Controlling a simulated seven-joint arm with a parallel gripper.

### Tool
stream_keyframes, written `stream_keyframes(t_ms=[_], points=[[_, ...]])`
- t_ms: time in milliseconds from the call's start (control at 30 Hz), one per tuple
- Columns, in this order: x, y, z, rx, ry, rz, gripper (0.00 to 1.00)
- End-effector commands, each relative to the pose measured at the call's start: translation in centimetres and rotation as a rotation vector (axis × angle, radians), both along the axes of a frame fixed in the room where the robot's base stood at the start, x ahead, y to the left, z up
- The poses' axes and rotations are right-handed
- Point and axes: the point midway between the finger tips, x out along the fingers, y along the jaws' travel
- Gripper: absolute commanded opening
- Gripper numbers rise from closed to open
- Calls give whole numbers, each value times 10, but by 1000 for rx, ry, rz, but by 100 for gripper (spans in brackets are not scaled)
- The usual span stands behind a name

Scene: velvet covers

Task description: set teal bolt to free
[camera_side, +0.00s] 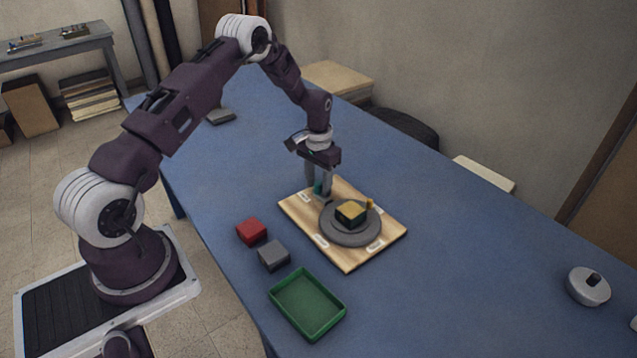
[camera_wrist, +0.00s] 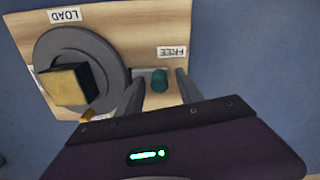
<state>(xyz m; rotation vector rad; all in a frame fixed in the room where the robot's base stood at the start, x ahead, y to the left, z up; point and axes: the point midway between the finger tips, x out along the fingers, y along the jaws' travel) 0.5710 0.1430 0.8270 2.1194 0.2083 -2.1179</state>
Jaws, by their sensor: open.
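The teal bolt (camera_wrist: 160,80) stands on a wooden board (camera_wrist: 120,15), close to a label reading FREE (camera_wrist: 171,52). In the side view the bolt (camera_side: 318,187) is partly hidden by my gripper (camera_side: 319,192), which points down at the board's far left part. My gripper (camera_wrist: 160,77) is open in the wrist view, with one finger on each side of the bolt. I cannot tell whether either finger touches it. A grey round disc (camera_wrist: 112,50) on the board carries a dark block with a yellow top (camera_wrist: 64,86). A label reading LOAD (camera_wrist: 66,16) is beside the disc.
A small yellow peg (camera_side: 369,204) stands at the disc's edge. A red block (camera_side: 251,231), a grey block (camera_side: 273,255) and an empty green tray (camera_side: 308,304) lie in front of the board. A grey round object (camera_side: 588,287) is far right.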

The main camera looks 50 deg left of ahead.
Motion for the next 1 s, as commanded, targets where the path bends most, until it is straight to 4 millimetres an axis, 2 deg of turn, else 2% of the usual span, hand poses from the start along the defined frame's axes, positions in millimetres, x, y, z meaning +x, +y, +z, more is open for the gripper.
stream_keyframes(t_ms=[67,100,300,1000], points=[[0,0,0,0,0,0,43],[0,0,0,0,0,0,39],[0,0,0,0,0,0,0],[0,0,1,0,1,0,0]])
